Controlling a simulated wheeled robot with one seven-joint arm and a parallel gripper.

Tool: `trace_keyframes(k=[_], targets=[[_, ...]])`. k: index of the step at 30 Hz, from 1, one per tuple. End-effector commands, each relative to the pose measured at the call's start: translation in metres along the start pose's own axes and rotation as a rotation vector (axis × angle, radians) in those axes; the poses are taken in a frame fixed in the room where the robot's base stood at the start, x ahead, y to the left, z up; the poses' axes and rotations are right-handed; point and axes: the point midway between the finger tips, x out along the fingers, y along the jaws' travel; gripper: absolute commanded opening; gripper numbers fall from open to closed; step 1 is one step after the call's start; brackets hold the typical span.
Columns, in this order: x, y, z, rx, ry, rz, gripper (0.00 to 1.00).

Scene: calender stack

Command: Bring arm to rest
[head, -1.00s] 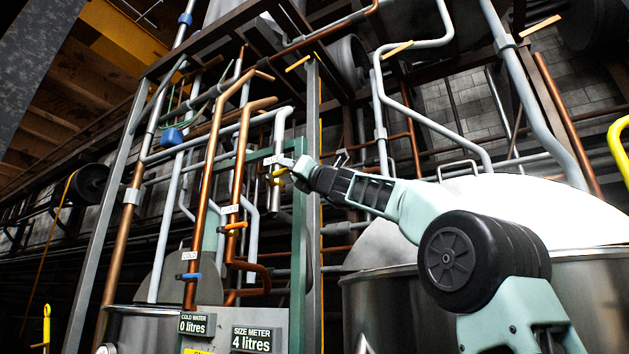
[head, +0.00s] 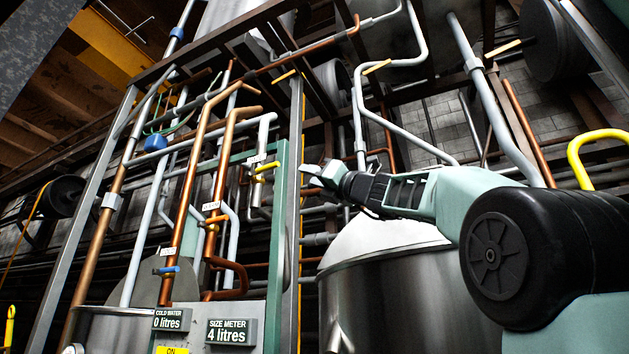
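My arm hides part of the vat and the pipes behind.
A panel with signs reading "0 litres" (head: 172,319) and "4 litres" (head: 231,332) stands lower left. Copper pipes with an orange-handled valve (head: 217,219) and a blue-handled valve (head: 167,270) rise above it. A steel vat (head: 400,290) stands behind my arm. A yellow rail (head: 577,150) is at right.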

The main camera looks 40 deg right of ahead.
Motion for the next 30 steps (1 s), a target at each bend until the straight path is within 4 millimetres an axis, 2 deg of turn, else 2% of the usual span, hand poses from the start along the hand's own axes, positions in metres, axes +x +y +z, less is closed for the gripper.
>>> trace_keyframes(k=[16,19,20,23,26,27,29,30], targets=[[0.001,0.0,-0.001,-0.001,0.002,0.0,0.37],[0.005,0.001,-0.016,-0.023,0.036,0.003,0.37],[0.007,0.002,-0.025,-0.039,0.056,0.006,0.37],[0.017,0.008,-0.074,-0.123,0.166,0.032,0.37],[0.022,0.023,-0.142,-0.254,0.314,0.095,0.37],[0.021,0.032,-0.171,-0.313,0.374,0.133,0.37],[0.017,0.046,-0.212,-0.404,0.459,0.201,0.37],[0.012,0.057,-0.239,-0.465,0.512,0.252,0.37]])
